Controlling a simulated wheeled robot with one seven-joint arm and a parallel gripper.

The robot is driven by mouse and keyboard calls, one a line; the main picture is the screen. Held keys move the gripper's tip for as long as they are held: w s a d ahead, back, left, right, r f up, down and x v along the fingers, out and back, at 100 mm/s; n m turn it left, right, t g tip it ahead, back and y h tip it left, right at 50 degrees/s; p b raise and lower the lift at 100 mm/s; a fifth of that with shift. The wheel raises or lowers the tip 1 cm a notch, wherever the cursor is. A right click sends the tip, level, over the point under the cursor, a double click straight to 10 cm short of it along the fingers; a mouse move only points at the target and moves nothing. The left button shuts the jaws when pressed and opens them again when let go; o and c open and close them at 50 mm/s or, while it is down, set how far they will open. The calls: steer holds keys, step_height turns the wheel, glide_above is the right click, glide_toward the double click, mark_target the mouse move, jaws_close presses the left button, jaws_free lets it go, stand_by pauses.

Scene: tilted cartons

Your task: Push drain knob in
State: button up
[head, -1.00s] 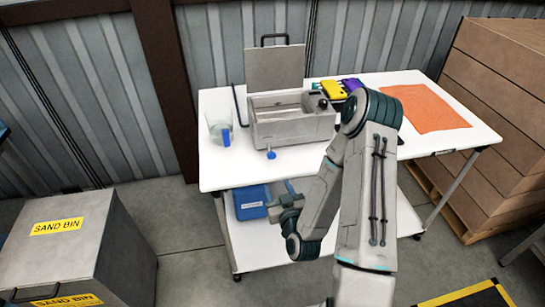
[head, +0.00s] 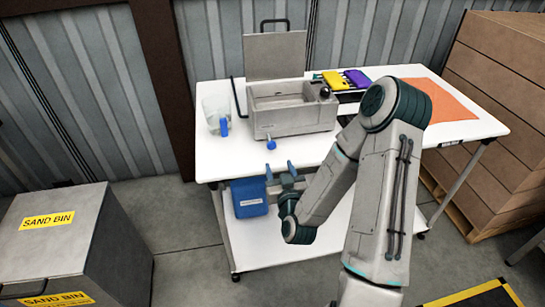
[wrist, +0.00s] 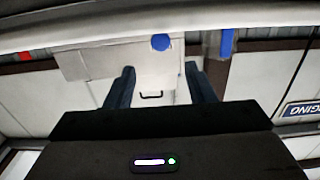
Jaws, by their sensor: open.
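The blue drain knob (head: 271,145) sticks out from the lower front of a grey metal tank (head: 295,121) with its lid raised, on a white table. In the wrist view the knob (wrist: 160,42) shows as a blue disc beyond my fingertips, roughly between them. My gripper (head: 281,170) is at the table's front edge, below and in front of the knob in the head view, and apart from it. Its two dark fingers (wrist: 160,78) are spread with nothing between them.
A clear jug (head: 214,115) with a blue handle stands left of the tank. Yellow and purple items (head: 345,80) and an orange mat (head: 437,98) lie to the right. A blue container (head: 249,198) sits on the lower shelf. The tabletop before the tank is otherwise bare.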

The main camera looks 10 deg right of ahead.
mark_target(272, 146)
steer(key=shift+w+f+b, duration=0.25)
steer(key=shift+w+b, duration=0.2)
steer(key=shift+b, duration=1.35)
steer(key=w, duration=0.2)
steer(key=w+p, duration=0.1)
steer(key=w, duration=0.1)
steer(key=w+p, duration=0.1)
steer(key=w, duration=0.2)
steer(key=shift+a+r, duration=0.1)
steer(key=shift+r, duration=0.25)
steer(key=shift+w+f, duration=0.1)
steer(key=shift+w, duration=0.55)
steer(key=shift+c, duration=0.3)
